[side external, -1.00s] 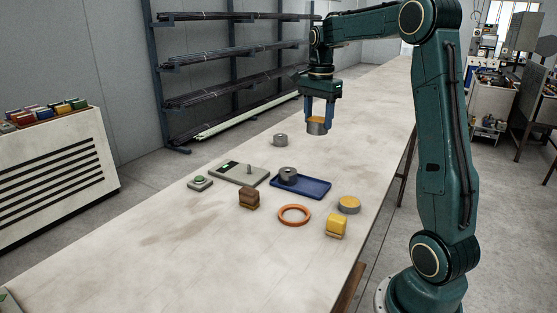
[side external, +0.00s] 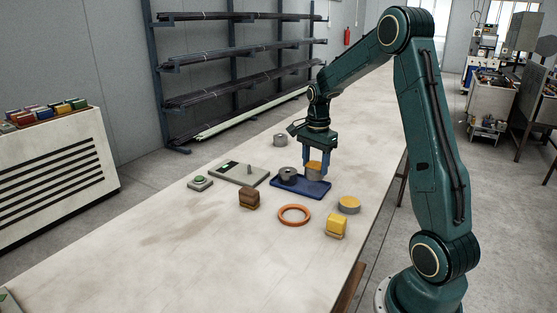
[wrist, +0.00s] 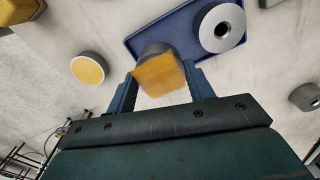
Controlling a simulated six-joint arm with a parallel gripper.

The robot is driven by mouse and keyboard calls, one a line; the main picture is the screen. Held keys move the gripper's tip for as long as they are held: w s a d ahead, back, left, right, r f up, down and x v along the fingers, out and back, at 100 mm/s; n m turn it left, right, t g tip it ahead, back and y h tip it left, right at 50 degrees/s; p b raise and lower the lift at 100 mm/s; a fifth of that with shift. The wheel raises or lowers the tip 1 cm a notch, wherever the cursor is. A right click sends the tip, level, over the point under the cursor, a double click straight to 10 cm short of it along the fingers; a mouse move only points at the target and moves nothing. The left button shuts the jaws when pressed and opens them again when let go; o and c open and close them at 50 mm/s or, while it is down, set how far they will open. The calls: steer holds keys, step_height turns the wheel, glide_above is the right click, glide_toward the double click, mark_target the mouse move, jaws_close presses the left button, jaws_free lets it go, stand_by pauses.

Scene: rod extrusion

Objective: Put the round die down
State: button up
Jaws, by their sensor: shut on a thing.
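My gripper (side external: 314,163) is shut on the round die (side external: 314,173), a short grey cylinder with an orange-yellow top face. In the wrist view the die (wrist: 158,78) sits between the two blue fingers (wrist: 160,72). The blue tray (side external: 312,189) lies below, and the held die is over or at its back right end. I cannot tell whether the die touches the tray. A grey die with a central hole (side external: 288,176) rests in the tray's left part; it also shows in the wrist view (wrist: 221,28).
A yellow-topped disc (side external: 349,205), an orange ring (side external: 294,206), a yellow block (side external: 336,226) and a brown block (side external: 249,198) lie nearer the front. A grey pegged plate (side external: 228,171) and a green-button box (side external: 200,184) are left. Another grey die (side external: 280,140) stands behind. The table beyond is clear.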

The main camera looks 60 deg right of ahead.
steer(key=shift+f, duration=2.1)
steer(key=shift+f, duration=0.15)
steer(key=o, duration=1.3)
steer(key=shift+c, duration=0.2)
step_height(320, 180, up, 12)
steer(key=shift+a, duration=0.1)
